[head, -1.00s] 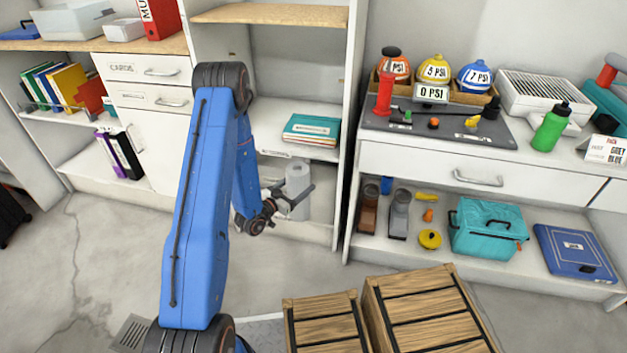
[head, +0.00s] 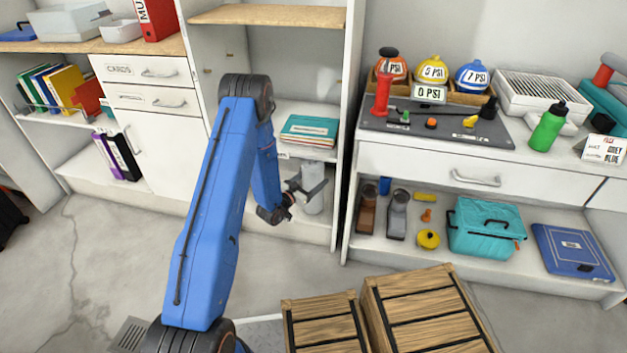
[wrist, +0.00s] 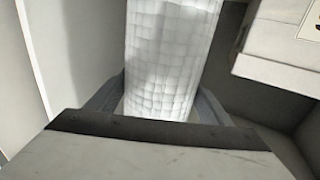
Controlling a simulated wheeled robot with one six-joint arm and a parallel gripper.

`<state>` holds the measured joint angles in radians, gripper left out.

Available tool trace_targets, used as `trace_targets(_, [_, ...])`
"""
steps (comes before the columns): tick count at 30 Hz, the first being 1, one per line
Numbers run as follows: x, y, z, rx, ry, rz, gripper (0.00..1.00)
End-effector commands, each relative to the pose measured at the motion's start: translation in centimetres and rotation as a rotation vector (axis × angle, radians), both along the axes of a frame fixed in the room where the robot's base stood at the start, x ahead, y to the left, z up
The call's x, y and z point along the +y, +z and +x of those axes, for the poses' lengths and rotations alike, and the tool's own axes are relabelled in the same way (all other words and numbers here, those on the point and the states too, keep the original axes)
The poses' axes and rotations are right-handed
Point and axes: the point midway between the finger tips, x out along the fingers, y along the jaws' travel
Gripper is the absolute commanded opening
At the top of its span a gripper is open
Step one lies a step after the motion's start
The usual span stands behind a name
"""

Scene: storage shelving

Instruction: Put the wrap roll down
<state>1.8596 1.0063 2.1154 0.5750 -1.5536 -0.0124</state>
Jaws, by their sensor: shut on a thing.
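The wrap roll is a white, upright cylinder (head: 315,201) in the lower compartment of the middle shelf unit. In the wrist view the roll (wrist: 170,55) fills the upper middle and has a quilted-looking surface. My gripper (head: 308,184) reaches in from the left and is shut on the roll, with one finger on each side of it. In the wrist view my gripper (wrist: 160,100) holds the roll at its near part. I cannot tell whether the roll's base touches the shelf bottom.
A shelf with teal books (head: 310,130) lies just above the roll. The unit's right side panel (head: 345,150) stands close to the right. Two wooden crates (head: 420,310) stand on the floor in front. The lower compartment around the roll looks free.

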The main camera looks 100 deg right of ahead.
Motion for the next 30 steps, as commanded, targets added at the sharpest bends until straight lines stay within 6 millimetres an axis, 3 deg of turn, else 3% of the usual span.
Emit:
trace_targets(12, [0.0, -0.6, 0.0, 0.000, 0.000, -0.001, 0.45])
trace_targets(13, [0.0, -0.6, 0.0, 0.000, 0.000, -0.001, 0.78])
trace_targets(15, [0.0, -0.5, 0.0, 0.000, 0.000, -0.001, 0.92])
trace_targets(26, [0.0, -0.3, 0.0, 0.000, 0.000, -0.001, 0.92])
trace_targets(30, [0.9, -0.3, 1.2, -0.001, 0.002, 0.001, 0.92])
